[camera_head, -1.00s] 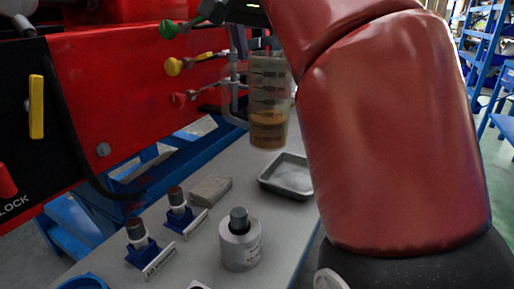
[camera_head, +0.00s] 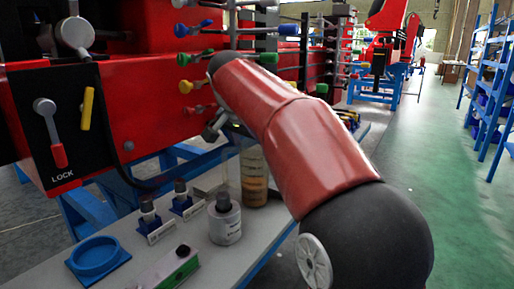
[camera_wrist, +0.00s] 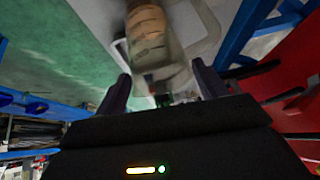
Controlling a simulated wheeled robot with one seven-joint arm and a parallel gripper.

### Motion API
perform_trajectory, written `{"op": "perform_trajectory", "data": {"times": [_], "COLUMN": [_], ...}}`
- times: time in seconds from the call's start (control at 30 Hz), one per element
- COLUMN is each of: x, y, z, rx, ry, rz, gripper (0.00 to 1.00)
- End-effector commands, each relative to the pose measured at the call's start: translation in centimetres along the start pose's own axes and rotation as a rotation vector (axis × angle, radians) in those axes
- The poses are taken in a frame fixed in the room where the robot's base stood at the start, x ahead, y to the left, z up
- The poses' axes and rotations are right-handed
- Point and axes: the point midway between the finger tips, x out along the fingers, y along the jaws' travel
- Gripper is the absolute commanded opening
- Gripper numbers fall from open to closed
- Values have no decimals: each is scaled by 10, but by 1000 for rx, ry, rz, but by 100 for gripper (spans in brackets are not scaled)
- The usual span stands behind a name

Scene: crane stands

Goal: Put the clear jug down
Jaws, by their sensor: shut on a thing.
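The clear jug (camera_head: 254,178) holds amber liquid and is upright, low over the grey bench top (camera_head: 262,235), behind the weight-like grey cylinder. In the wrist view the jug (camera_wrist: 150,35) stretches out from between the two dark fingers of my gripper (camera_wrist: 163,85), which is shut on it. A pale tray rim (camera_wrist: 122,50) shows beside the jug there. I cannot tell whether the jug touches the tray or the bench. In the head view my red arm hides part of the jug and most of the gripper.
A grey cylinder (camera_head: 225,222) stands just left of the jug. The red machine (camera_head: 150,110) with levers rises behind.

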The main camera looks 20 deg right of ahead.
Motion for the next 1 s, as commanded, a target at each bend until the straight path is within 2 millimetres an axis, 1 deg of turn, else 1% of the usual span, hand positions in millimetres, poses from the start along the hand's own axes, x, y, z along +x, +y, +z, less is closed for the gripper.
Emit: {"op": "perform_trajectory", "data": {"times": [0.3,0.33,0.5,0.73,0.83,0.93,1.0], "x": [3,4,3,3,0,-10,-22], "y": [-1,-1,-1,-1,-1,-2,-2], "z": [1,2,1,1,0,0,0], "rx": [0,0,0,0,0,0,0], "ry": [2,1,1,1,1,2,3], "rz": [-2,0,0,0,-1,-2,-4], "gripper": [24,73,95,95,95,95,95]}}
